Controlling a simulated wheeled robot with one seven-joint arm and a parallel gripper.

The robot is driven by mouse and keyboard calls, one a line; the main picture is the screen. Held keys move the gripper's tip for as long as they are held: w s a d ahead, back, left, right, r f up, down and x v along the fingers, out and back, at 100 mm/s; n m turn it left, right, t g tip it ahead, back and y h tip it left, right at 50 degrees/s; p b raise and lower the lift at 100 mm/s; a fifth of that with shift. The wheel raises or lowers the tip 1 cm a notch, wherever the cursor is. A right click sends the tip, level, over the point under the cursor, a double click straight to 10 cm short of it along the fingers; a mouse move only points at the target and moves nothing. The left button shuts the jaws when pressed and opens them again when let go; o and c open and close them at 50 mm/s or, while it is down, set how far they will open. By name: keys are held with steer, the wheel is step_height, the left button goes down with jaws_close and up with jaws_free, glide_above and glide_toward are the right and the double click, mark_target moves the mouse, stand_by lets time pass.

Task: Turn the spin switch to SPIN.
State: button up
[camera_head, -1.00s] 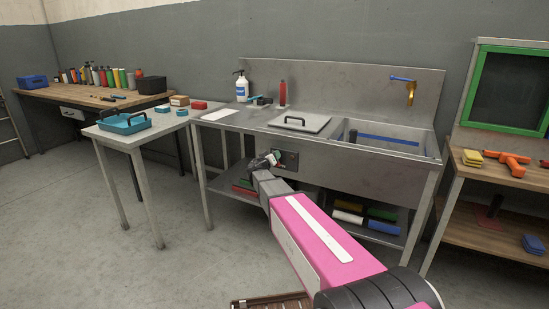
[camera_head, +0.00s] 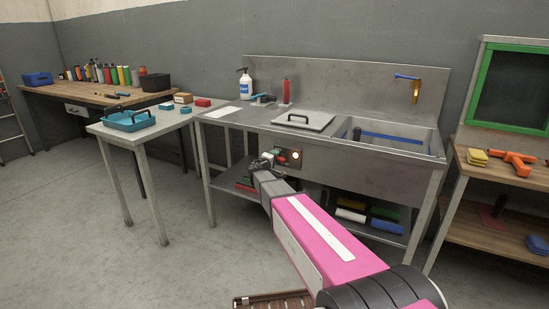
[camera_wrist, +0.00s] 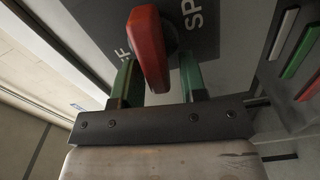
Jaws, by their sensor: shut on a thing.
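The spin switch is a red knob (camera_wrist: 150,48) on a dark label plate (camera_wrist: 95,22) in the wrist view. White lettering beside it reads partly "F" on the left and "SP" on the right; the rest is cut off or hidden. My gripper (camera_wrist: 158,80) has its greenish fingers on either side of the knob and is shut on it. In the head view my gripper (camera_head: 268,159) is at the switch panel (camera_head: 289,157) on the front of the steel sink unit, covering part of it. An orange lamp (camera_head: 296,155) glows on the panel.
The steel sink unit (camera_head: 340,171) has a lidded part with a handled lid (camera_head: 304,121) and an open basin on the right. A side table (camera_head: 170,124) with a blue tray (camera_head: 129,119) stands left. Floor at the left front is clear.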

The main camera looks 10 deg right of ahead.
steer(key=shift+s+f+n, duration=0.1)
steer(key=shift+f+n, duration=0.15)
steer(key=shift+n, duration=0.55)
steer(key=o, duration=0.6)
steer(key=shift+c, duration=0.2)
steer(key=v, duration=1)
steer(key=shift+s+a, duration=0.2)
steer(key=shift+s, duration=0.15)
